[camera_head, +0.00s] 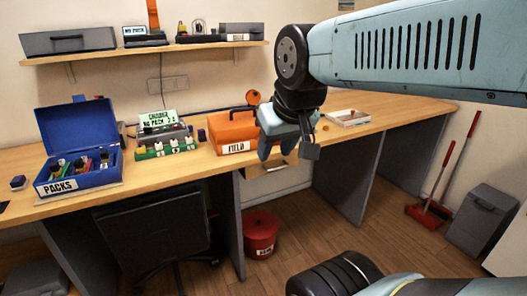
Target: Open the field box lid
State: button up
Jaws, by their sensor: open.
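The orange field box (232,131) sits on the desk near its front edge, with a "FIELD" label on its front. My gripper (285,153) is open, pointing down in front of the box's right side in the picture. It hides part of the box's right end. Whether the fingers touch the box cannot be told from this view.
Left of the box are a charger (165,135) with a small screen and an open blue "PACKS" box (80,150). A white tray (347,118) lies to the right. A shelf (150,52) hangs above. A black chair (150,235) and red bin (261,235) stand below.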

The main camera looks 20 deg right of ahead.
aim_at(238, 125)
jog(key=k, duration=0.85)
jog(key=u, duration=0.95)
jog(key=i, duration=1.85)
jog(key=z, duration=1.1)
jog(key=i, duration=0.55)
